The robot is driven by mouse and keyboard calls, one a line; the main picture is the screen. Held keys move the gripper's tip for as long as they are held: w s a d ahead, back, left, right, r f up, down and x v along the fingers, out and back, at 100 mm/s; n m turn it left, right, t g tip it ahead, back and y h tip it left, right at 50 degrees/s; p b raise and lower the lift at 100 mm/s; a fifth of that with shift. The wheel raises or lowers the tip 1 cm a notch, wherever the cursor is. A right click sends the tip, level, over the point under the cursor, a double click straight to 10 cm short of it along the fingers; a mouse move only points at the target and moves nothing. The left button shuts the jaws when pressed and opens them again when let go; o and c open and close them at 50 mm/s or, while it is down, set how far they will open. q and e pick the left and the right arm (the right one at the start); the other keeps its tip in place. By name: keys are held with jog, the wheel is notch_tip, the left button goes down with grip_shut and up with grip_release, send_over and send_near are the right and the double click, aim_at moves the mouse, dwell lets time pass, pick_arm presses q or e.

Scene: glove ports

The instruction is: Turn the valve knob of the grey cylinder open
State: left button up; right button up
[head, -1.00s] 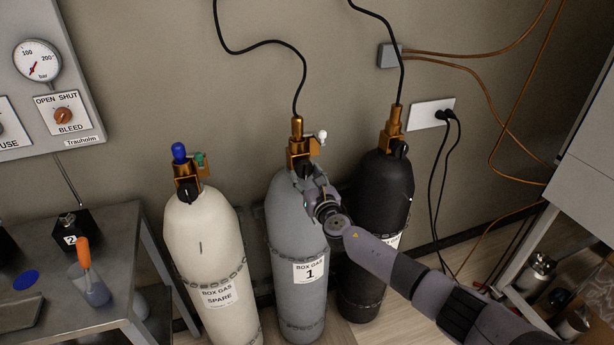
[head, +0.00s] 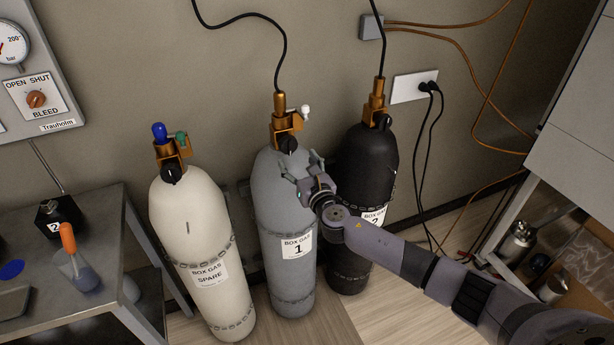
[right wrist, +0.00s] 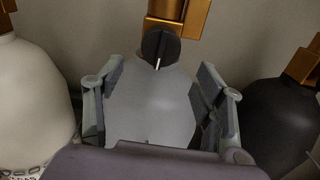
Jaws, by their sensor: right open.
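The grey cylinder (head: 285,215), labelled BOX GAS 1, stands upright between a white and a black cylinder. Its black round valve knob (head: 287,144) sits on the front of a brass valve with a small white cap at its right. In the right wrist view the knob (right wrist: 160,46) shows a white line pointing down, close to vertical. My right gripper (head: 299,165) is open and empty, just below and right of the knob in the head view. In the right wrist view its fingers (right wrist: 158,92) spread either side of the grey shoulder, below the knob and apart from it. My left gripper is not in view.
The white spare cylinder (head: 193,230) and black cylinder (head: 365,170) stand close on either side. A hose (head: 283,55) rises from the grey cylinder's valve. A metal table (head: 105,235) is at left, a cabinet (head: 585,130) at right.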

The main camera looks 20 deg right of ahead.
jog(key=s, duration=0.6)
jog(key=shift+s+d, duration=0.15)
jog(key=s+d+f+m+g+h, duration=0.15)
jog(key=f+m, duration=0.25)
jog(key=f, duration=0.6)
jog(key=s+d+f+m+g, duration=0.3)
jog(key=f+m, duration=0.1)
jog(key=f, duration=0.5)
jog(key=s+d+f+m+g, duration=0.1)
jog(key=s+f+m+g, duration=0.2)
jog(key=s+f+m, duration=0.5)
jog(key=s+d+f+m+g, duration=0.15)
jog(key=s+f, duration=0.45)
jog(key=f, duration=0.7)
jog(key=s+a+f+m+g, duration=0.2)
jog(key=s+f+m, duration=0.3)
jog(key=s, duration=0.7)
jog(key=s+a+f+m+g, duration=0.2)
jog(key=s+f+m, duration=0.3)
jog(key=s, duration=0.8)
jog(key=s+a+f+m+g+b, duration=0.1)
jog(key=s+f+m+g, duration=0.3)
jog(key=s, duration=0.9)
notch_tip(320, 180, down, 3)
jog(key=shift+s+a+r+m+y, duration=0.15)
jog(key=shift+a+m+y, duration=0.3)
jog(key=shift+a+m, duration=0.4)
